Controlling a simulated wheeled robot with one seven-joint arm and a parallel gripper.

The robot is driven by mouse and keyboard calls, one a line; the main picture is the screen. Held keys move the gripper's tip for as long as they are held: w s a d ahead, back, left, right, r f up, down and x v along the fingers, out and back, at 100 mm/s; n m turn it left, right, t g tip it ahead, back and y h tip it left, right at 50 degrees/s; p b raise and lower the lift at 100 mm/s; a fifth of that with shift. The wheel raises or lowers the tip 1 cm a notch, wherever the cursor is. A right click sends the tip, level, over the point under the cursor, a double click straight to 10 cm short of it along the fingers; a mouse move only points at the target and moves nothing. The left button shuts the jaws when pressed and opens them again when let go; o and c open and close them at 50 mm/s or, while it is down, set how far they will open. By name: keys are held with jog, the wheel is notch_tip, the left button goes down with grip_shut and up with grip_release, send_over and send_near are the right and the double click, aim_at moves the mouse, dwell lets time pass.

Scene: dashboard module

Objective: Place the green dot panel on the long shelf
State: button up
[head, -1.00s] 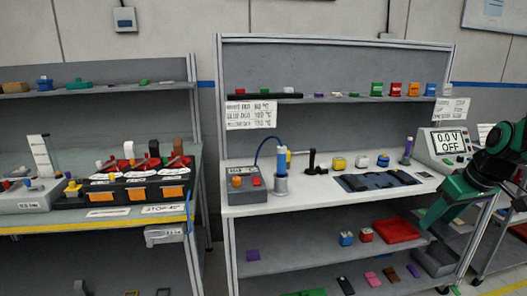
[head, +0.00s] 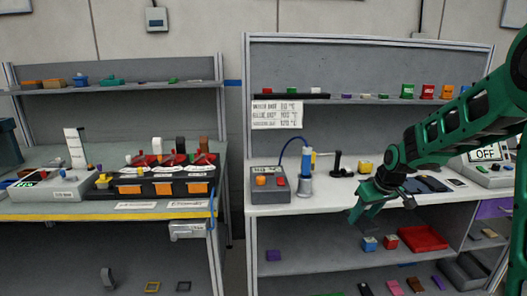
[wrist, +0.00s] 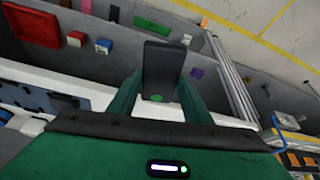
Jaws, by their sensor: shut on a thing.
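My gripper (wrist: 160,100) is shut on a dark, flat panel with a green dot, the green dot panel (wrist: 162,65). The panel stands out beyond the fingers, with the green dot near its gripper end. In the head view my gripper (head: 370,212) is in front of the right bench's worktop edge, above the lower shelf. The panel is hard to make out there. A long upper shelf (head: 335,101) runs across the right bench with several small items on it. Another upper shelf (head: 130,86) runs along the left bench. I cannot tell which is meant.
The right worktop (head: 330,190) holds a grey control box (head: 267,187), a blue-and-white cylinder (head: 305,185) and a yellow block (head: 365,166). A red tray (head: 423,238) and small blocks lie on the lower shelf. The left bench (head: 60,216) carries a black rack with orange labels.

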jog(key=shift+w+a+f, duration=0.3)
jog(key=shift+a+f, duration=0.05)
jog(key=shift+a, duration=0.2)
jog(key=shift+w+a+f, duration=0.25)
jog(key=shift+a+f, duration=0.05)
jog(key=shift+a, duration=0.25)
jog(key=s+f+m, duration=0.1)
jog(key=s+f, duration=0.1)
jog(key=f, duration=0.3)
jog(key=s+f+m, duration=0.1)
jog(key=s+f, duration=0.2)
jog(key=f, duration=0.3)
jog(key=s+f+m+h, duration=0.1)
jog(key=s+f, duration=0.2)
jog(key=f, duration=0.3)
jog(key=shift+f, duration=0.15)
jog(key=shift+w+a, duration=0.15)
